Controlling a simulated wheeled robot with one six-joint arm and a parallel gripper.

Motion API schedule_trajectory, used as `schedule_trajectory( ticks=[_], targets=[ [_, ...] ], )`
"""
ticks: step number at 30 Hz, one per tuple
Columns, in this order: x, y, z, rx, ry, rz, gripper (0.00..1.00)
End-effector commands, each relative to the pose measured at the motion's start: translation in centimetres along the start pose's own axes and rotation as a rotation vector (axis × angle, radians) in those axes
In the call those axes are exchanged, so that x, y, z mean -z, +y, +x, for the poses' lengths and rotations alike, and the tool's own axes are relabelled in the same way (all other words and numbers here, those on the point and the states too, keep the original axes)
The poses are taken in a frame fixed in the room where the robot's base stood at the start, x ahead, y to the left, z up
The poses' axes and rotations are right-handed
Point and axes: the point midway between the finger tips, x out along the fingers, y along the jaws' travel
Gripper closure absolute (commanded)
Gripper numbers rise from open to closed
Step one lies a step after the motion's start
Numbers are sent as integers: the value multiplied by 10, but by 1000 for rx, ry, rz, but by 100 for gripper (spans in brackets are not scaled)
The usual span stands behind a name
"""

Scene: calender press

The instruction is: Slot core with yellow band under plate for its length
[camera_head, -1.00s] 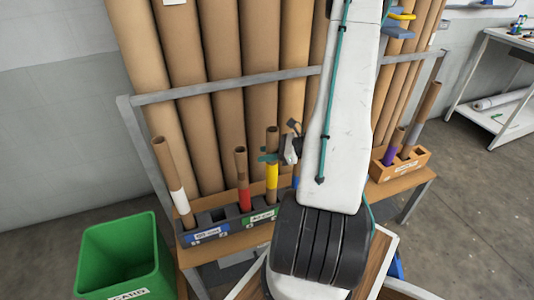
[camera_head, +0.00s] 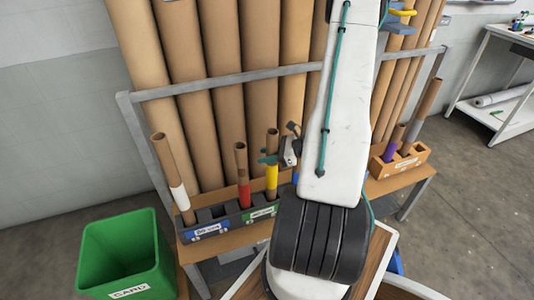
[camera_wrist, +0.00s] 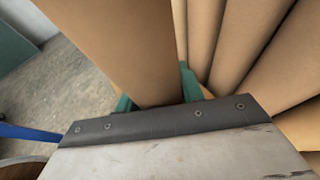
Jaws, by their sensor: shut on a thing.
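The core with the yellow band (camera_head: 272,178) is a brown tube, upright above the green-plated part of the dark slotted tray (camera_head: 215,238). Its lower end meets the tray in the head view; I cannot tell how deep it sits in a slot. My gripper (camera_head: 276,157) is shut on this core above the band. In the wrist view the tube (camera_wrist: 125,50) stands between the teal fingers (camera_wrist: 160,98). The green plate (camera_head: 262,213) is on the tray's front, right of the blue plate (camera_head: 210,231). Their lettering is too small to read.
A red-banded core (camera_head: 243,190) stands just left of the held one. A white-banded core (camera_head: 178,190) leans at the tray's left end. An orange block (camera_head: 412,158) holds more cores at right. Tall brown rolls (camera_head: 225,80) stand behind a grey rail. A green bin (camera_head: 120,255) is front left.

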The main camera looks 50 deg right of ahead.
Motion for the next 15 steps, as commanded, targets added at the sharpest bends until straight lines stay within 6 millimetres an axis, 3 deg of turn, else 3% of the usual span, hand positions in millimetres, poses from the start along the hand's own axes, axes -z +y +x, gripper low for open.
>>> schedule_trajectory(
  ticks=[15],
  targets=[
    [12, 0, 5, 0, 0, 1, 100]
  ],
)
